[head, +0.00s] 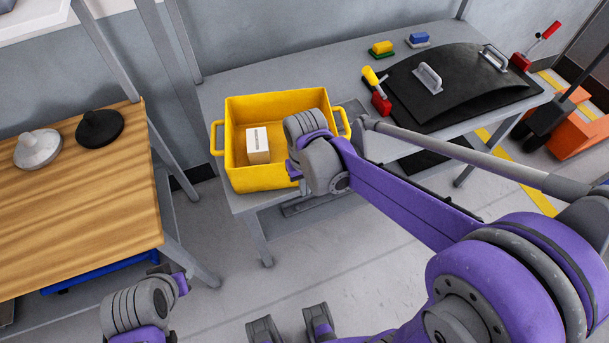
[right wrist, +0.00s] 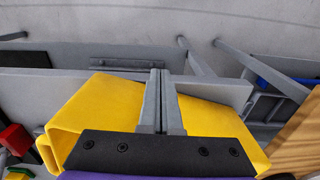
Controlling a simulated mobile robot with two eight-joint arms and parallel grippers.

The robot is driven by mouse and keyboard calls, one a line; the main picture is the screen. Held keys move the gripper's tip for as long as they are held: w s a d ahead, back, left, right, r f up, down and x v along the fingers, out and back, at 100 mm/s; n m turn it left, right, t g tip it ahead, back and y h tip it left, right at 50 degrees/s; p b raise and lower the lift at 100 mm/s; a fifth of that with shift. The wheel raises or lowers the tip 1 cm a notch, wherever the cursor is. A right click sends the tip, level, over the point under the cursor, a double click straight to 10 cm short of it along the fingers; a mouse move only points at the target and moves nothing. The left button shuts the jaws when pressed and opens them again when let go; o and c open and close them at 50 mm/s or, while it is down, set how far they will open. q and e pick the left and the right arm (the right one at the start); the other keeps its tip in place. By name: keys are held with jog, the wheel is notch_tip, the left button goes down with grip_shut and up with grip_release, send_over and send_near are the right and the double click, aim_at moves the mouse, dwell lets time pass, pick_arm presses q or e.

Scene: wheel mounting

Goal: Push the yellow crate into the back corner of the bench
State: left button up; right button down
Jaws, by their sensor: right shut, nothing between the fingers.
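The yellow crate (head: 240,180) stands upright on the left end of the grey bench (head: 290,83), with a small labelled box (head: 258,155) inside. A gap of bare bench shows behind it. My right gripper (head: 297,168) is at the crate's front right side in the head view, its fingers largely hidden by the wrist. In the right wrist view its fingers (right wrist: 160,95) are shut and empty, with yellow crate walls (right wrist: 88,110) on both sides. I cannot tell whether they touch the crate. My left wrist shows low on the left; its fingers cannot be made out.
A red clamp with a yellow handle (head: 377,92), small yellow (head: 381,48) and blue (head: 419,38) blocks and a black curved panel (head: 455,80) are to the right on the bench. A wooden table (head: 80,200) stands left. A grey post (head: 184,45) rises behind the bench's left end.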

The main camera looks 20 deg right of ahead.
jog(key=w, duration=0.4)
jog(key=shift+f, duration=0.2)
